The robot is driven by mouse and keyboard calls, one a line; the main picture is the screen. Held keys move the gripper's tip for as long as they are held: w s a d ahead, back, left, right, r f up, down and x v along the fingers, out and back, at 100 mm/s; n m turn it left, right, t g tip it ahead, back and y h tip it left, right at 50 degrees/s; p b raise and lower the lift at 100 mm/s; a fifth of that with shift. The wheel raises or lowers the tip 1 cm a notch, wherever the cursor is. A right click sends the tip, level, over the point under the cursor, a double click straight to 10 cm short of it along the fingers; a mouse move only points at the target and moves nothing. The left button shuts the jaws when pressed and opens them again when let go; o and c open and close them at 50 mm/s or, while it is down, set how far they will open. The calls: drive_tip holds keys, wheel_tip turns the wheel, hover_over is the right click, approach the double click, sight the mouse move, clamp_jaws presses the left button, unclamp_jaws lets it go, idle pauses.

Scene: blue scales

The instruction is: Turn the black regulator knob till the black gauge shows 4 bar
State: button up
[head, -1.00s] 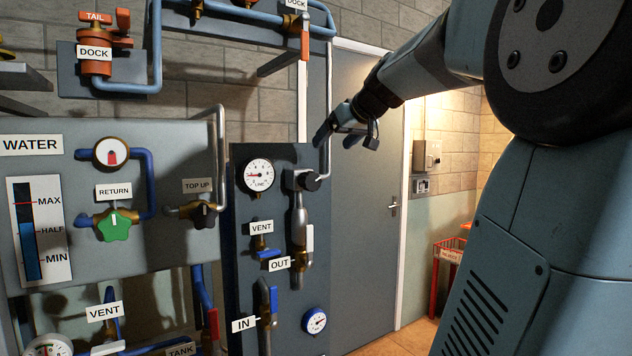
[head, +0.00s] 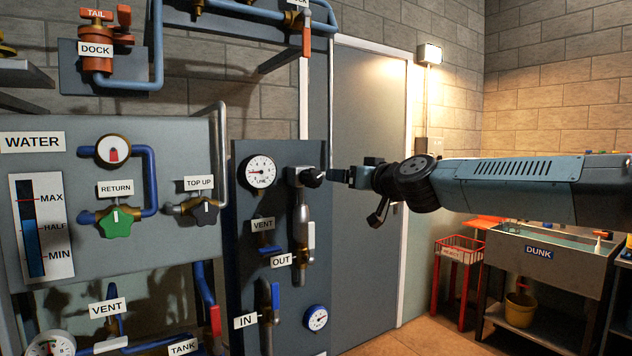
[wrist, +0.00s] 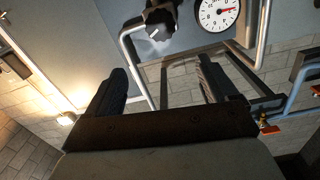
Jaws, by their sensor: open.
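The black regulator knob (head: 312,177) sticks out from the grey panel, at the top of a metal regulator body. It also shows in the wrist view (wrist: 160,22), with a pale mark on its face. The black-rimmed gauge (head: 261,172) marked LINE is left of the knob. Its red needle points left, at the low side of the scale; I cannot read the exact value. The gauge is partly cut off in the wrist view (wrist: 218,13). My gripper (head: 340,175) is open and empty, just right of the knob. In the wrist view, the knob lies beyond the gap between the fingers.
A blue-rimmed gauge (head: 316,318) sits low on the same panel. The VENT valve (head: 264,240) and OUT valve (head: 301,257) are below the knob. A vertical pipe runs close to the knob's right. The grey door (head: 370,130) stands behind my gripper.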

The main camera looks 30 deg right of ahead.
sight(315, 179)
drive_tip(key=shift+w+a+f, duration=0.15)
drive_tip(key=shift+w+f, duration=0.25)
drive_tip(key=shift+w, duration=2)
drive_tip(key=shift+w+a+f, duration=0.15)
drive_tip(key=shift+w+f, duration=0.25)
drive_tip(key=shift+w, duration=1.95)
drive_tip(key=shift+w+a+f, duration=0.15)
drive_tip(key=shift+w+f, duration=0.25)
drive_tip(key=shift+w, duration=2)
drive_tip(key=shift+c, duration=0.2)
drive_tip(key=c, duration=0.9)
drive_tip(key=shift+c, duration=0.4)
drive_tip(key=shift+c, duration=0.2)
